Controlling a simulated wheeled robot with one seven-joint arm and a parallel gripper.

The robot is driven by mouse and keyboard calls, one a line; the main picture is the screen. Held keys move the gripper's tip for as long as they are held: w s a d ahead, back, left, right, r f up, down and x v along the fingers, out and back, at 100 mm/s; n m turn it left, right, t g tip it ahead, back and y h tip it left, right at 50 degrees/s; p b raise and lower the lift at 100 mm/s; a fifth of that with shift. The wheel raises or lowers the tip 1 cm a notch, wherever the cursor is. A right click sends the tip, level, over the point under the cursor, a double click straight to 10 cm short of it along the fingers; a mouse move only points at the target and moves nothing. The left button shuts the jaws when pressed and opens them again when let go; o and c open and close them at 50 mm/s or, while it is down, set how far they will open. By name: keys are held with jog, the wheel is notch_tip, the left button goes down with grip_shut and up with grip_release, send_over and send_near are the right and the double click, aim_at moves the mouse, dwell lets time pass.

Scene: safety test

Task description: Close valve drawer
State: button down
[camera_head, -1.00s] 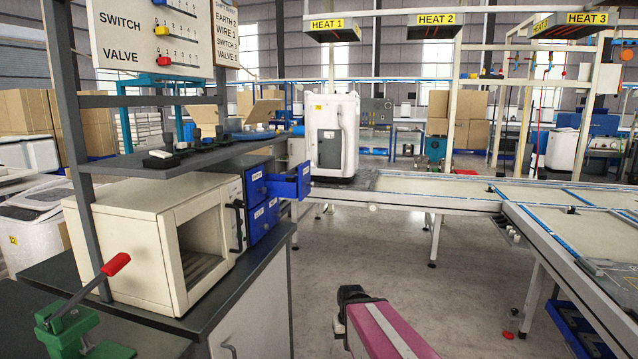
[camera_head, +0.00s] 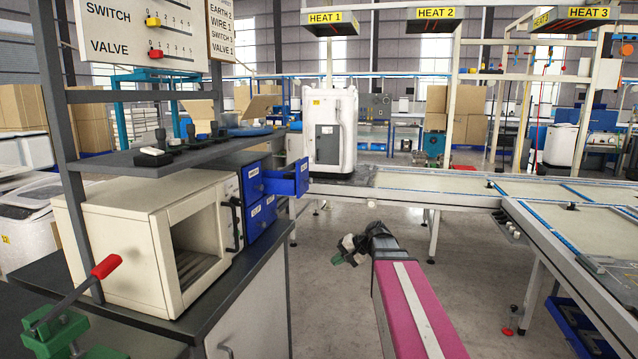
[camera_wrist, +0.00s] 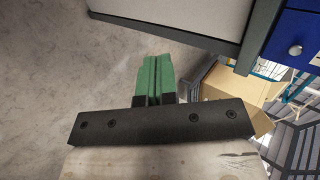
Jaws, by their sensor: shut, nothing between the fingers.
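A blue drawer cabinet (camera_head: 262,217) stands on the dark counter, behind the cream box oven. One upper drawer (camera_head: 281,184) sticks out to the right, open; its label is too small to read, so I cannot tell if it is the valve drawer. The other visible drawers look shut. My gripper (camera_head: 338,260) is in front of the cabinet, lower than the open drawer and to its right, apart from it. Its green fingers are together and empty in the wrist view (camera_wrist: 157,76). A blue drawer front with a round knob (camera_wrist: 296,49) shows at that view's upper right.
The cream oven (camera_head: 150,240) fills the near counter (camera_head: 240,290). A green clamp with a red handle (camera_head: 60,325) is at the lower left. A conveyor table (camera_head: 430,190) runs behind on the right. The floor between counter and conveyor is clear.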

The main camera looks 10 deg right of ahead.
jog(key=w+d+r+t+y, duration=0.25)
jog(key=w+r, duration=0.25)
jog(key=r, duration=0.6)
jog(key=y, duration=0.5)
send_near(312, 181)
jog(key=shift+t, duration=0.45)
jog(key=x, duration=0.7)
jog(key=shift+w+a+f, duration=0.1)
jog(key=shift+a, duration=0.15)
jog(key=x, duration=1.4)
jog(key=shift+w+a+f, duration=0.1)
jog(key=shift+w+a, duration=0.05)
